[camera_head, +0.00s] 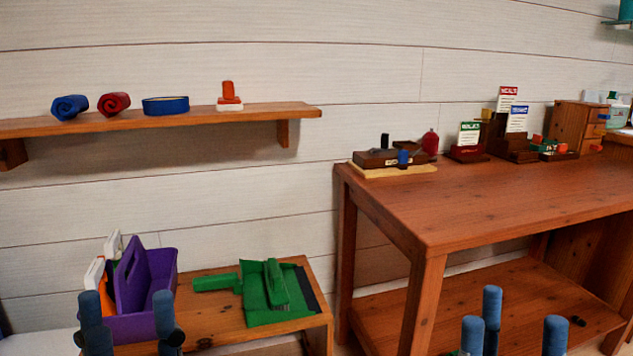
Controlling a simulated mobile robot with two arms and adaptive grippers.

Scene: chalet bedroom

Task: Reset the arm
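My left gripper (127,312) is at the bottom left, with two blue-tipped fingers pointing up and spread apart. It is open, and I see nothing held between the fingers. Behind it stands a purple caddy (165,269) on a low wooden table. My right gripper (512,328) is at the bottom right, in front of the larger wooden table. Its three blue-tipped fingers are spread, open and empty. The rest of both arms is below the picture's edge.
A low wooden table (207,325) carries the caddy and a green dustpan and brush (268,290). A larger table (480,205) with a lower shelf holds several small items. A wall shelf (200,116) bears rolled blue and red items, a blue ring and an orange-white object.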

